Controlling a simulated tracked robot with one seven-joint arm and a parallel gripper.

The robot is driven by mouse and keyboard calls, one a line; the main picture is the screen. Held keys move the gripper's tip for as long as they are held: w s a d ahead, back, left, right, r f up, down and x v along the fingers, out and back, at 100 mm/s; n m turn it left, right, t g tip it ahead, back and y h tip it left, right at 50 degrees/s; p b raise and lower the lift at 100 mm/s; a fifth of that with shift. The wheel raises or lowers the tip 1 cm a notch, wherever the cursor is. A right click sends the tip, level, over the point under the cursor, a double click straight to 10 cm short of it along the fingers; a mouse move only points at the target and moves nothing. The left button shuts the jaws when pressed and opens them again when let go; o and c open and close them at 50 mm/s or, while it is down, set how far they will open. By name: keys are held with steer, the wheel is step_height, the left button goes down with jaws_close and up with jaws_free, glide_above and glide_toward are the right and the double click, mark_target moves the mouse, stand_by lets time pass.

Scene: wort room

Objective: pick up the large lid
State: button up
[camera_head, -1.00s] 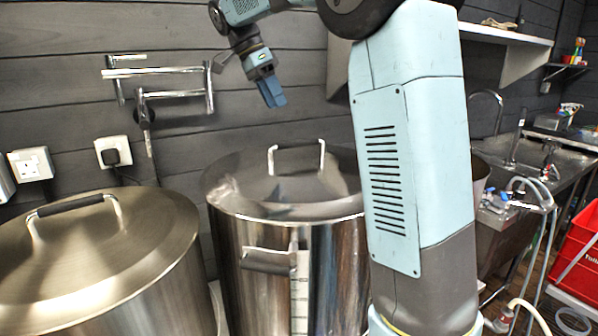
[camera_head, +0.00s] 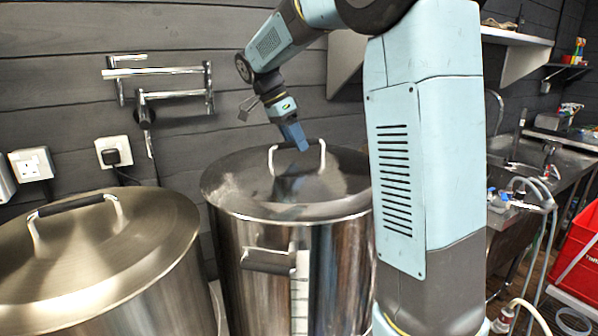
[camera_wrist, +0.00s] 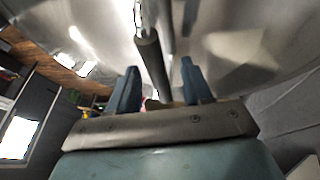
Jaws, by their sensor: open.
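A round steel lid (camera_head: 235,185) with a raised bar handle (camera_head: 322,155) sits on the tall middle pot. Another steel lid (camera_head: 150,235) with a black-gripped handle (camera_head: 72,205) covers the left pot. I cannot tell from size alone which is the large lid. My gripper (camera_head: 298,144) is open, pointing down at the middle lid's handle and hiding part of its bar. In the wrist view, the handle's dark grip (camera_wrist: 151,62) runs lengthwise toward the gap between the two blue fingers (camera_wrist: 158,78). Contact is not visible.
The middle pot (camera_head: 335,255) and left pot (camera_head: 150,300) stand close together. A folding wall spout (camera_head: 170,95) and sockets (camera_head: 113,152) are on the dark wall behind. A sink counter (camera_head: 520,160) and red crate (camera_head: 575,260) are at the right.

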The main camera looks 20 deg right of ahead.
steer(key=shift+s+d+f, duration=0.1)
steer(key=shift+d+f, duration=0.2)
steer(key=shift+f, duration=0.35)
jaws_close()
